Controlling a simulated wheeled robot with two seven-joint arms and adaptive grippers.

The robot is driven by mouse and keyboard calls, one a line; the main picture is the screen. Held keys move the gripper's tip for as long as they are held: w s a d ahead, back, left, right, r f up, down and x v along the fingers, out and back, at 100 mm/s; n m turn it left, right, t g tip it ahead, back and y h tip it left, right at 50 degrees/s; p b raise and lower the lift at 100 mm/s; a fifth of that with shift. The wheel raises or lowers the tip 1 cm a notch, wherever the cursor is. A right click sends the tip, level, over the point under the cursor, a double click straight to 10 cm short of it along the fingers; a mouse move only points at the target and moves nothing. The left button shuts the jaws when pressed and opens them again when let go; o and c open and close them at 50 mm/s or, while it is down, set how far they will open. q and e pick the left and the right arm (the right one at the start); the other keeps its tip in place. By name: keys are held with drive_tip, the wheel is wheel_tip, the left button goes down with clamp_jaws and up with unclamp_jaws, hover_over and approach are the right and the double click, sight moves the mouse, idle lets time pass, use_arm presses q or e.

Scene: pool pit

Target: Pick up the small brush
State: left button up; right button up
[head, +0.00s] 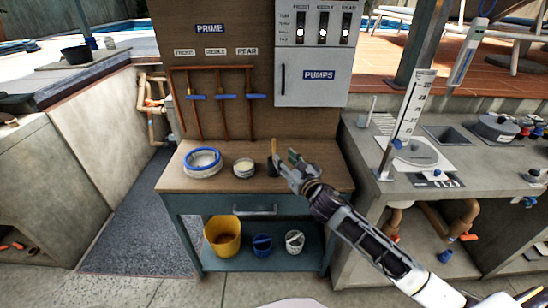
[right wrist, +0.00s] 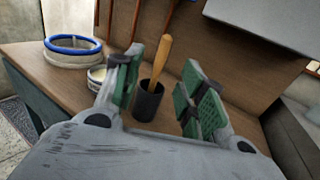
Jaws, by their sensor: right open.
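A light wooden handle (head: 274,147), seemingly that of the small brush, stands nearly upright in a dark cup (head: 271,170) on the wooden bench top. Any bristles are hidden inside the cup. My right gripper (head: 291,163) is just right of the handle in the head view. In the right wrist view, my right gripper (right wrist: 162,88) is open, with green pads on its fingers. The handle (right wrist: 161,58) and dark cup (right wrist: 148,101) show in the gap between the fingers. I cannot tell whether a finger touches them. My left gripper is not in view.
A blue-rimmed white ring-shaped container (head: 202,174) and a small pale tub (head: 244,172) stand left of the cup. A wooden panel with copper pipes (head: 222,74) rises behind the bench. A yellow bucket (head: 222,238) sits on the lower shelf. A concrete counter (head: 362,160) stands right.

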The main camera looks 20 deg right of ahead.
sight(275, 147)
drive_tip(key=shift+w+a, duration=0.25)
drive_tip(key=shift+w, duration=0.8)
drive_tip(key=shift+w+a, duration=0.2)
drive_tip(key=shift+w, duration=0.85)
drive_tip(key=shift+w, duration=0.1)
drive_tip(key=shift+w+a, duration=0.15)
drive_tip(key=shift+w, duration=1.1)
drive_tip(key=shift+w+a, duration=0.15)
drive_tip(key=shift+w, duration=1.1)
clamp_jaws()
